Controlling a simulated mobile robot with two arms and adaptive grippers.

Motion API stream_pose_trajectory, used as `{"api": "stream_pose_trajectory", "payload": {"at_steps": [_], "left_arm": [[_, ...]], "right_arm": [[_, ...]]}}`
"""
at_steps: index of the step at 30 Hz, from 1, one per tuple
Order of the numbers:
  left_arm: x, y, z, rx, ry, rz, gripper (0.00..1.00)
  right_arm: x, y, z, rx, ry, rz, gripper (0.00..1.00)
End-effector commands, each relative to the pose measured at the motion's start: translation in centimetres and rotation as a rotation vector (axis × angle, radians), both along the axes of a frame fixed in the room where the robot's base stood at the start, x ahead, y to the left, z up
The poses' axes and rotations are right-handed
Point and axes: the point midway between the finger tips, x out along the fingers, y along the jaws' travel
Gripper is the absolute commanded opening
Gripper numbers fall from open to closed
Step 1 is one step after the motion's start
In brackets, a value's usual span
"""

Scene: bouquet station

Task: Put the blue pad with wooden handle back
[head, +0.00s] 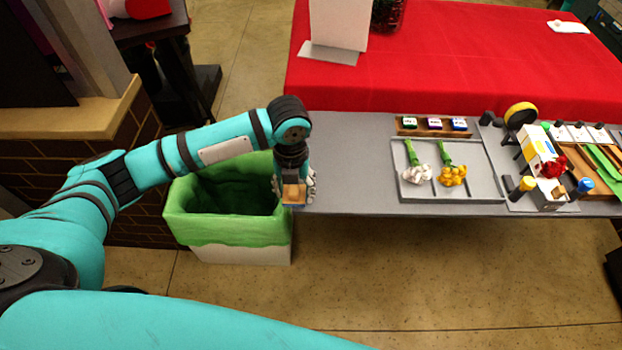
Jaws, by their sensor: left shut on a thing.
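My left gripper (294,188) is at the left end of the grey table, close to the right rim of the green-lined bin. It is shut on the blue pad with wooden handle (293,197). The wooden handle sits between the fingers and a thin blue edge shows below it. The pad is over or just beside the table's left edge; I cannot tell whether it touches the tabletop. My right gripper is not in view.
A bin with a green liner (233,231) stands left of the grey table (350,165). A grey tray (447,193) holds white and yellow flowers. Boxes, bottles and a red flower (553,167) crowd the right end. The tabletop between gripper and tray is clear.

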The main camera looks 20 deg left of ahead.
Motion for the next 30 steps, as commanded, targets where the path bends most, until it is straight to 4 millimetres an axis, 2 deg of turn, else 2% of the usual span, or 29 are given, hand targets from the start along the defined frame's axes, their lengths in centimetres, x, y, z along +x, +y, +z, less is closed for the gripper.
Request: {"api": "stream_pose_trajectory", "payload": {"at_steps": [3,9,14,21,30], "left_arm": [[2.8,-1.3,0.0,-0.001,-0.001,0.002,0.25],[5.2,-2.2,-0.4,-0.001,-0.001,0.001,0.25],[5.5,-2.3,-1.0,0.001,0.000,0.001,0.25],[5.4,-2.2,-3.9,0.001,0.000,0.002,0.25],[5.4,-2.2,-4.3,0.001,-0.002,0.001,0.25]], "right_arm": [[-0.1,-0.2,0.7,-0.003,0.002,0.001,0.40],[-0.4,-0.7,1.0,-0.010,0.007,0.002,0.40],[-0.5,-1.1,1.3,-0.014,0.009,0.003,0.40],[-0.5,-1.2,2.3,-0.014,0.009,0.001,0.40],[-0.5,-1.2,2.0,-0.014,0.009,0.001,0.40]]}}
